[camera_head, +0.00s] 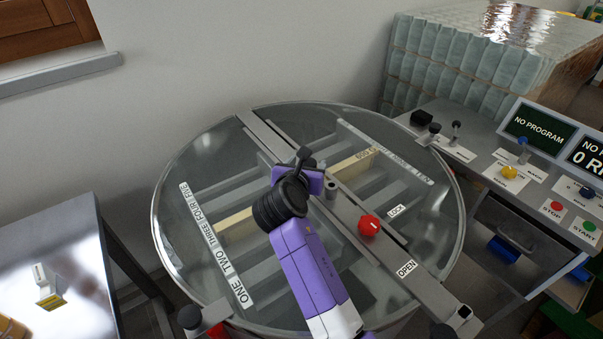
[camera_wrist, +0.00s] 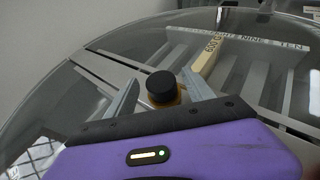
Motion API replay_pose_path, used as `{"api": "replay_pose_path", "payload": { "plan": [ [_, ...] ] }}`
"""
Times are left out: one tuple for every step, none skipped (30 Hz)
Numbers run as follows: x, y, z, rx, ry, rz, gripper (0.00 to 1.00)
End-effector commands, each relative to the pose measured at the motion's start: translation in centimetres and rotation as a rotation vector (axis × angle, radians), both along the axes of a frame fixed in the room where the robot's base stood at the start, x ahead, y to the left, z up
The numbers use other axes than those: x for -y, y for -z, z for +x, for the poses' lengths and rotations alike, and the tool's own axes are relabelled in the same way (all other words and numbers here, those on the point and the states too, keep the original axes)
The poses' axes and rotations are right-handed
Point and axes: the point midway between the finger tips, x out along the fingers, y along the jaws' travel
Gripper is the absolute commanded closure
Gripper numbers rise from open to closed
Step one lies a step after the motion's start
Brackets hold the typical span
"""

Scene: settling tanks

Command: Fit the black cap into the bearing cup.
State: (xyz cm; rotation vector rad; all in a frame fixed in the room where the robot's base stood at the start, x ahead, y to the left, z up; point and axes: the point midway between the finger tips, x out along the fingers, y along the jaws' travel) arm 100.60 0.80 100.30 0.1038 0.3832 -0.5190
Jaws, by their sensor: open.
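The black cap (camera_wrist: 161,86) shows in the wrist view as a short, dark round piece with a tan part just below it. My gripper (camera_wrist: 161,77) is open, with one pale finger on each side of the cap; I see gaps between cap and fingers. In the head view my purple gripper (camera_head: 312,181) is over the round tank cover, and its fingers are hidden. A small grey cylinder (camera_head: 330,190) stands on the metal crossbar to its right and may be the bearing cup. I cannot tell whether the cap touches the cup.
The crossbar (camera_head: 385,255) runs over the round clear cover (camera_head: 190,165) and carries a red knob (camera_head: 369,226). A control panel (camera_head: 490,150) with knobs and buttons stands at right. A metal table (camera_head: 75,235) is at left. Stacked clear blocks (camera_head: 450,60) stand behind.

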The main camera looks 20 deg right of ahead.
Motion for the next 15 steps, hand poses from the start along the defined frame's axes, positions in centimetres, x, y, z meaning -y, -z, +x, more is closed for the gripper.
{"api": "replay_pose_path", "payload": {
  "plan": [
    [-0.4,-0.4,-0.7,0.002,-0.002,0.000,0.38],
    [-0.7,-0.6,-1.2,0.001,-0.002,0.000,0.38],
    [-1.1,-0.9,-1.9,0.002,-0.003,0.000,0.38],
    [-1.4,-1.2,-2.4,0.002,-0.003,0.000,0.38],
    [-1.7,-1.4,-2.9,0.002,-0.002,-0.001,0.38],
    [-2.1,-1.7,-3.7,0.001,-0.002,-0.001,0.38],
    [-2.4,-2.0,-4.2,0.002,-0.003,0.000,0.38],
    [-2.7,-2.2,-4.6,0.001,-0.002,-0.001,0.38],
    [-3.1,-2.5,-5.3,0.002,-0.002,-0.001,0.38],
    [-3.3,-2.7,-5.7,0.001,-0.001,0.000,0.38],
    [-3.5,-2.9,-6.1,0.001,-0.001,0.000,0.38],
    [-3.8,-3.2,-6.6,0.002,-0.001,0.001,0.38],
    [-4.1,-3.3,-6.9,0.001,-0.002,0.000,0.38],
    [-4.2,-3.5,-7.3,0.001,-0.001,0.000,0.38],
    [-4.4,-3.6,-7.6,0.000,0.000,0.000,0.38]
  ]
}}
